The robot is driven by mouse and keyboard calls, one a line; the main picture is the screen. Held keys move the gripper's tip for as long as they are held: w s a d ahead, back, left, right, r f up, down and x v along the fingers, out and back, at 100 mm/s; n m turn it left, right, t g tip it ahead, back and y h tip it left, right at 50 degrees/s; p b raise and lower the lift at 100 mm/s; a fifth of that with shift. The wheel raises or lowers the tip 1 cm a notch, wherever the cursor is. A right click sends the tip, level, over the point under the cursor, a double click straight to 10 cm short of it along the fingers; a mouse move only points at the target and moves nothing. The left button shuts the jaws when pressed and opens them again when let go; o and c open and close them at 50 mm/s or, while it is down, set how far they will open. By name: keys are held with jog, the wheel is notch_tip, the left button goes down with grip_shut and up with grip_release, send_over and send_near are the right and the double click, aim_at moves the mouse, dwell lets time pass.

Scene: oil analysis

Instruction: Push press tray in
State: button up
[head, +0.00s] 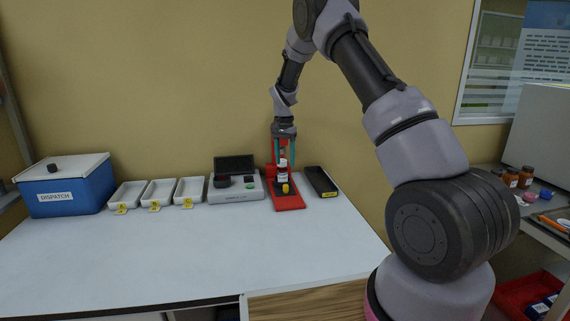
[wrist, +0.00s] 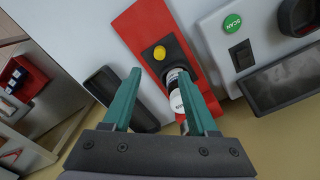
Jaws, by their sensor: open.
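The red press (head: 290,204) stands at the back of the white table, with its red column against the wall side. Its dark tray (wrist: 174,46) lies on the red base and carries a yellow knob (head: 286,188) at its front, also seen in the wrist view (wrist: 160,53). A small bottle with a white label (head: 282,173) stands upright behind the knob; it also shows in the wrist view (wrist: 176,98). My gripper (head: 285,162) points down over the press, its teal fingers open. In the wrist view the bottle is between the fingers (wrist: 160,76), nearer the right one; contact cannot be told.
A grey scanner with a green button (head: 236,188) stands left of the press, and a black narrow tray (head: 321,181) to its right. Several white trays (head: 158,193) and a blue dispatch box (head: 64,187) stand farther left. The table front is clear.

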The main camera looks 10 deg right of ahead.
jog(key=shift+c, duration=1.4)
jog(key=m+y, duration=0.5)
jog(key=m, duration=0.5)
send_near(286, 185)
jog(key=x, duration=0.8)
jog(key=shift+a+f, duration=0.15)
jog(key=shift+f, duration=0.1)
grip_shut()
jog(key=shift+w, duration=0.1)
